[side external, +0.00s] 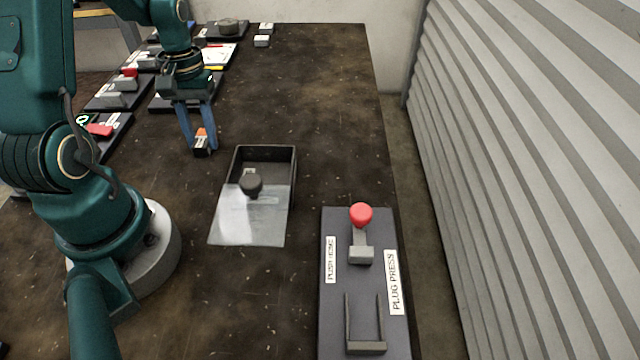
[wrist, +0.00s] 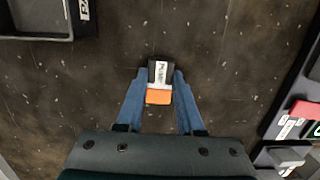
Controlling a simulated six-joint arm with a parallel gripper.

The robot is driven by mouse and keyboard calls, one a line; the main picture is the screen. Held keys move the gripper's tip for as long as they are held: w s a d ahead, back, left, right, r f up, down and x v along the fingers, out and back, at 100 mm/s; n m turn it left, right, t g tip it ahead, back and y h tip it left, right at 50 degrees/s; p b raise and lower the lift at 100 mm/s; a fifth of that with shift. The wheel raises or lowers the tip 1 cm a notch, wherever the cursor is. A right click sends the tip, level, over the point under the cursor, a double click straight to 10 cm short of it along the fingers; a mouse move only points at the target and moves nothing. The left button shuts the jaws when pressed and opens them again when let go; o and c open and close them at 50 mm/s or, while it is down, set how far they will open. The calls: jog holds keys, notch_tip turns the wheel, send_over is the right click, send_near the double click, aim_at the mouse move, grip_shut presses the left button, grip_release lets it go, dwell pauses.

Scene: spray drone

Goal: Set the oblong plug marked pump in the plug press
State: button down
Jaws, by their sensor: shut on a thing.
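My gripper (side external: 198,147) has blue fingers and points down over the table. It is shut on a small oblong plug (side external: 200,143), dark with an orange end and a white label. The plug press (side external: 332,310) is a dark plate at the front right, with a red-knobbed lever (side external: 361,215), a grey block and an upright U-shaped guide (side external: 365,346). The gripper is well to the left of the press and behind it.
An open dark bin (side external: 295,165) with a clear, dark-knobbed cover (side external: 230,228) stands between my gripper and the press. Dark trays with grey and red parts (side external: 100,130) line the left edge. A corrugated wall (side external: 520,150) runs along the right. The table's back middle is clear.

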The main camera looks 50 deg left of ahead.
aim_at(204, 134)
jog(key=c, duration=0.5)
grip_release()
jog(key=shift+c, duration=0.2)
notch_tip(204, 134, up, 11)
jog(key=w+a, duration=0.1)
jog(key=s+d+r+m+t, duration=0.1)
jog(key=d+m+t, duration=0.1)
jog(key=d, duration=0.3)
jog(key=s+d+r+m+t, duration=0.2)
jog(key=d+m, duration=0.1)
jog(key=d, duration=0.3)
jog(key=s+d+r+m+t+y, duration=0.1)
jog(key=d+m+t, duration=0.1)
jog(key=d, duration=0.4)
jog(key=shift+s+d+r+m, duration=0.15)
jog(key=shift+s+m, duration=0.2)
jog(key=shift+m, duration=0.45)
jog(key=shift+o, duration=0.5)
jog(key=shift+s+d+t, duration=0.2)
jog(key=shift+d+t, duration=0.1)
